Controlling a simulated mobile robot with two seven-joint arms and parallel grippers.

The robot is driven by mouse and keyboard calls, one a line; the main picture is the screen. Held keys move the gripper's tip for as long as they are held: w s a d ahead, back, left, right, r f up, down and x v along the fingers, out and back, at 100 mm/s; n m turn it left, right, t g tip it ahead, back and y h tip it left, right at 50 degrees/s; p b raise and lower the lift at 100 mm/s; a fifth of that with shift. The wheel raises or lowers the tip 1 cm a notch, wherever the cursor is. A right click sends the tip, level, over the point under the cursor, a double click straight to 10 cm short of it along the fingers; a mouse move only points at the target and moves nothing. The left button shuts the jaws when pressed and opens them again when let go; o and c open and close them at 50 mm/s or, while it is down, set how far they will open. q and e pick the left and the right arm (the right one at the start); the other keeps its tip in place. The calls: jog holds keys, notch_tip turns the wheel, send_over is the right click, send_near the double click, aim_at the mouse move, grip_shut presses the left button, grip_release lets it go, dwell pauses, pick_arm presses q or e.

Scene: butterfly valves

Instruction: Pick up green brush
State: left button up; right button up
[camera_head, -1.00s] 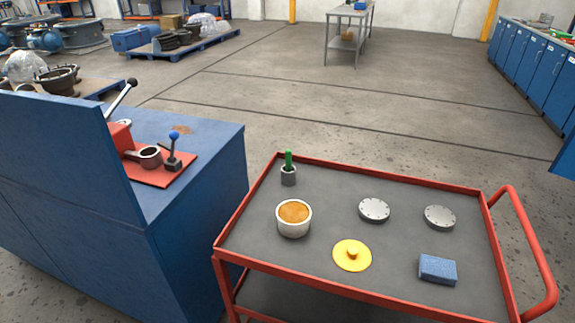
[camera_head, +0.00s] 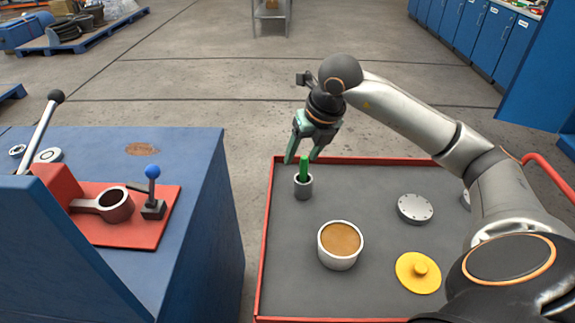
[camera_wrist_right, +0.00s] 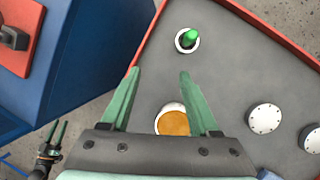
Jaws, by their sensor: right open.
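The green brush (camera_head: 303,167) stands upright in a small grey cup (camera_head: 303,187) near the cart's back left corner. In the right wrist view the brush (camera_wrist_right: 191,38) shows from above, beyond the fingertips and a little right of the middle between them. My right gripper (camera_head: 304,158) is open and empty, by the brush top in the head view; its fingers (camera_wrist_right: 160,73) stand apart in the wrist view. My left gripper (camera_wrist_right: 58,128) shows small at the lower left of the wrist view, its fingers apart and empty.
The red-rimmed cart (camera_head: 300,260) also holds a white pot with orange-brown contents (camera_head: 340,244), a yellow lid (camera_head: 418,272) and grey flanges (camera_head: 415,208). A blue bench (camera_head: 190,230) with a red plate and valve parts (camera_head: 115,205) stands at left.

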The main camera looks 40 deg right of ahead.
aim_at(305, 158)
jog(key=d+r+m+h, duration=0.1)
jog(key=d+r+h, duration=0.1)
jog(key=d, duration=0.2)
jog(key=x, duration=0.4)
jog(key=w+x, duration=0.1)
jog(key=x, duration=0.3)
jog(key=p+x, duration=0.1)
jog(key=x, duration=0.3)
jog(key=shift+w, duration=0.35)
jog(key=shift+r, duration=0.1)
grip_shut()
